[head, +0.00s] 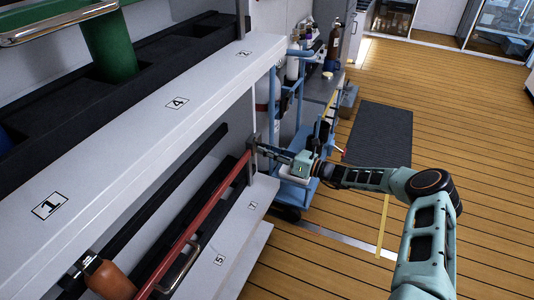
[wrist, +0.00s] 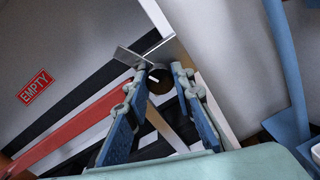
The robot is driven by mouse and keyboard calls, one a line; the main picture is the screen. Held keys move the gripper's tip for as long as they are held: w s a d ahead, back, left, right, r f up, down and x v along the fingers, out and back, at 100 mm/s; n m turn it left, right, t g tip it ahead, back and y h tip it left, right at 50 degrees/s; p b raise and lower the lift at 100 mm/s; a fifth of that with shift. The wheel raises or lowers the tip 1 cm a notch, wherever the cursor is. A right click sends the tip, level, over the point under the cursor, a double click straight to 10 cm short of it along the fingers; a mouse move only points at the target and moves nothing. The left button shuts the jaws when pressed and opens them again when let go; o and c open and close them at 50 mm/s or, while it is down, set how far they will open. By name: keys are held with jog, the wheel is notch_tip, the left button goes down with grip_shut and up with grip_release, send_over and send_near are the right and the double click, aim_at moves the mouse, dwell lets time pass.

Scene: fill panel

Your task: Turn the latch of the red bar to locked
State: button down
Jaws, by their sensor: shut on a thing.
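The red bar (head: 196,222) runs slantwise along the front of the white panel unit in the head view. It also crosses the lower left of the wrist view (wrist: 80,128). Its far end meets an upright metal bracket (head: 250,166). At that end, a dark round latch knob (wrist: 158,76) with a white mark sits between the fingers of my gripper (wrist: 163,80). My gripper (head: 261,147) is shut on this latch, with one blue-padded finger on each side. In the head view the fingers hide the latch. I cannot tell from the mark whether it is locked.
A red EMPTY label (wrist: 35,87) is on the panel. A blue cart (head: 292,120) with bottles stands close behind my gripper. An orange-brown bottle (head: 108,278) is at the lower left. The wooden floor (head: 470,170) at right is clear, with a dark mat (head: 380,135).

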jog(key=n+b, duration=0.2)
jog(key=n, duration=0.4)
jog(key=n+b, duration=0.3)
jog(key=n, duration=0.4)
jog(key=shift+w+g+y, duration=0.1)
jog(key=shift+g+y, duration=0.2)
jog(key=shift+g, duration=0.1)
jog(key=shift+n+b, duration=0.3)
jog(key=c, duration=1.7)
grip_release()
jog(key=shift+o, duration=0.2)
jog(key=v, duration=1.2)
